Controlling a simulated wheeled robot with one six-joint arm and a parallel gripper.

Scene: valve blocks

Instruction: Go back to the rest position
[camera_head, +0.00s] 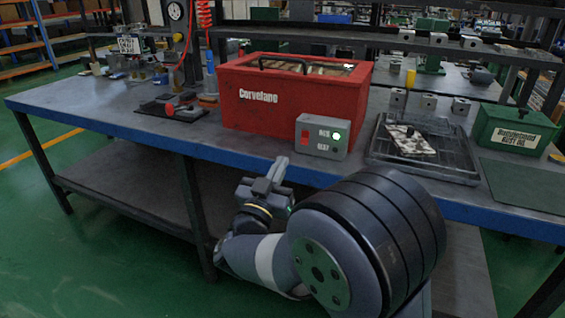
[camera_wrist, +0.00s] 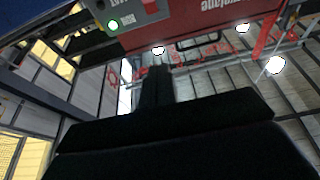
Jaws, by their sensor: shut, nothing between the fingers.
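My gripper (camera_head: 278,166) is in front of the workbench's front edge in the head view, below the grey button box. In the wrist view my gripper (camera_wrist: 157,72) points up into the picture, with its fingers together and nothing between them. My folded arm fills the lower middle of the head view and hides part of the lower shelf. The gripper is apart from everything on the bench.
A blue-edged workbench (camera_head: 120,127) spans the view. Green floor lies open at left.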

